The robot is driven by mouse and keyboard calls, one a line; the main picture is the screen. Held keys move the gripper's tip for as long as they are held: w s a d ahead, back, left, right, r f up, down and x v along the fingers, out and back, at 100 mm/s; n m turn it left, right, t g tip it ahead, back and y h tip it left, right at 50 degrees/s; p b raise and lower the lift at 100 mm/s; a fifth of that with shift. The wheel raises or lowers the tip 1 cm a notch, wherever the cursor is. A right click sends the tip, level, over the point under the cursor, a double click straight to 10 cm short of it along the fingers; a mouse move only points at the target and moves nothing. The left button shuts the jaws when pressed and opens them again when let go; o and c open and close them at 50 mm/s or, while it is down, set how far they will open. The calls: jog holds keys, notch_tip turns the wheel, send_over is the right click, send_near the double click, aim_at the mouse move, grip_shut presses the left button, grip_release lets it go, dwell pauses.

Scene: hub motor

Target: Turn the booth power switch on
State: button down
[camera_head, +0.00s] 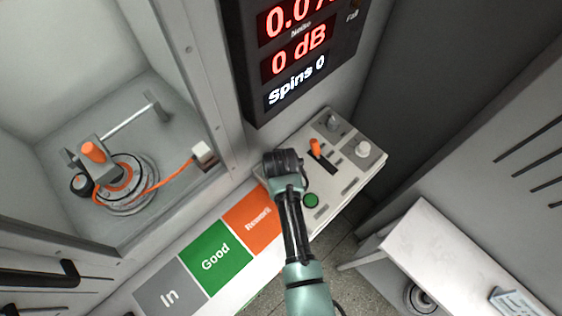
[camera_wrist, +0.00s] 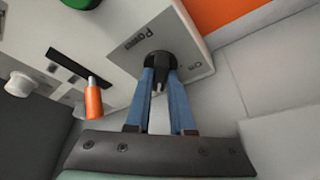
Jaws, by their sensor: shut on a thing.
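The knob's exact turn position is hard to tell.
The panel also carries a green button (camera_head: 311,200), an orange lever (camera_head: 315,148) and grey knobs. Above it, a display (camera_head: 296,60) reads 0 dB and Spins 0. A hub motor (camera_head: 122,178) sits in the booth at left. In, Good and Rework (camera_head: 254,217) zones lie in front.

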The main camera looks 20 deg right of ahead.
jog(key=shift+m, duration=0.4)
jog(key=c, duration=0.8)
grip_release()
jog(key=shift+r, duration=0.1)
jog(key=v, duration=1.3)
jog(key=shift+a+p, duration=0.2)
jog(key=shift+p, duration=0.2)
